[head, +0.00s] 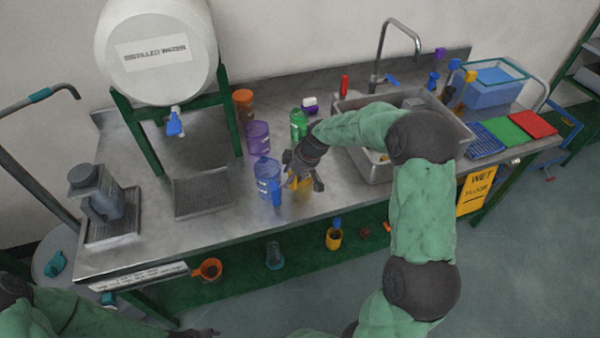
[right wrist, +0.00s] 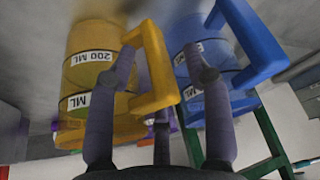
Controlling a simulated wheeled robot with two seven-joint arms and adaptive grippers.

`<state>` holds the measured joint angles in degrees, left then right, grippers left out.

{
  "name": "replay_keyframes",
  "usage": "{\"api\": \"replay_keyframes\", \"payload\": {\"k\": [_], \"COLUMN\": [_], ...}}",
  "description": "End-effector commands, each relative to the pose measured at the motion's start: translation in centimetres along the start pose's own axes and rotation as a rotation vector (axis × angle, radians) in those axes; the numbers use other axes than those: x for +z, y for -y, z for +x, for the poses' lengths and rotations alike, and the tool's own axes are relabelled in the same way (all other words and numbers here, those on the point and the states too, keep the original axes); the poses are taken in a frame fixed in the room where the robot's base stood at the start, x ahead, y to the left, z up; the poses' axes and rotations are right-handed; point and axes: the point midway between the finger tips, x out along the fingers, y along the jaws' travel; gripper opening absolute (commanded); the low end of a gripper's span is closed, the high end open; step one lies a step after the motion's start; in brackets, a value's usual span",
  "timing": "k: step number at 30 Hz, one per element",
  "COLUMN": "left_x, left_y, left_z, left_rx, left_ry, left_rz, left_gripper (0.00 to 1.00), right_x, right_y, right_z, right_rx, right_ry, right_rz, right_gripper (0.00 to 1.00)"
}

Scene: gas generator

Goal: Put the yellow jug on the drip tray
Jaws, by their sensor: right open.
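The yellow jug (head: 301,184) stands near the front edge of the steel counter, partly hidden behind my right gripper (head: 304,172). In the right wrist view the yellow jug (right wrist: 92,85) has "ML" labels and a square handle. My open right gripper (right wrist: 160,95) is at that handle, with one finger in front of the jug and another between the handle and the blue jug. I cannot tell whether they touch. The drip tray (head: 202,192) lies empty below the distilled water tank's blue tap. My left gripper (head: 205,332) barely shows at the bottom edge.
The blue jug (head: 268,178) stands close left of the yellow one; it fills the right wrist view's right side (right wrist: 205,70). A purple jug (head: 257,138) and green bottle (head: 298,125) stand behind. The sink (head: 372,172) is right. The tank's green stand (head: 232,125) frames the tray.

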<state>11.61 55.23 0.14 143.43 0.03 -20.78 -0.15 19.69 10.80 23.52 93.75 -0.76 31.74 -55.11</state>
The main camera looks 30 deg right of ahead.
Motion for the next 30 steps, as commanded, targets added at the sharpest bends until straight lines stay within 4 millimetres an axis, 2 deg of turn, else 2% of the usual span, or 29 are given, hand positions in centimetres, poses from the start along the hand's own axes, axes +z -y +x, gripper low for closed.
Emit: {"api": "replay_keyframes", "payload": {"k": [1, 6, 7, 20, 26, 30], "left_x": [0.0, 0.0, 0.0, 0.0, 0.0, 0.1], "left_y": [0.0, 0.0, 0.0, -0.1, -0.3, -0.6], "left_z": [0.0, 0.0, 0.0, -0.1, -0.9, -1.7], "left_rx": [0.0, 0.0, 0.0, 0.0, 0.0, 0.0], "left_ry": [0.0, 0.0, 0.0, 0.0, 0.0, 0.0], "left_rz": [0.0, 0.0, 0.0, 0.0, 0.0, 0.0], "left_gripper": [0.4, 0.4, 0.4, 0.4, 0.4, 0.4], "right_x": [0.0, 0.0, 0.0, -0.1, -0.7, -1.2], "right_y": [0.0, 0.0, 0.0, 0.0, 0.0, 0.2], "right_z": [0.0, 0.0, 0.0, -0.2, -1.8, -3.9], "right_rx": [0.0, 0.0, 0.0, 0.0, 0.001, 0.002], "right_ry": [0.0, 0.0, 0.0, 0.0, -0.001, -0.002], "right_rz": [0.0, 0.0, 0.0, 0.0, -0.001, -0.001], "right_gripper": [0.5, 0.02, 0.0, 0.0, 0.0, 0.0]}}
